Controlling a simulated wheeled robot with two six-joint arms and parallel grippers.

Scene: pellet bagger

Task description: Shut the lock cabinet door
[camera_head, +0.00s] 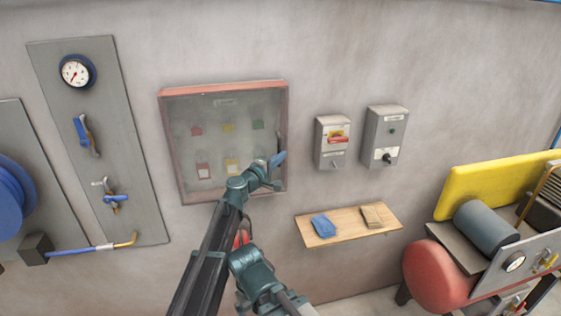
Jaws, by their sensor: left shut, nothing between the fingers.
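The lock cabinet (225,87) hangs on the wall at left of centre, with a red frame. Its clear door (215,110) covers the front and looks about flat with the frame; I cannot tell if a small gap is left. Coloured locks or tags show blurred through it. My left gripper (279,158) is shut and empty at the door's right edge, beside a dark upright handle (281,138). I cannot tell if it touches the door. My right gripper does not show.
Two grey switch boxes (332,157) (379,150) are on the wall right of the cabinet. Below them a wooden shelf (345,233) holds a blue item (323,226) and a brown one. A gauge panel (95,150) is at left. Red and yellow machinery (435,270) stands at lower right.

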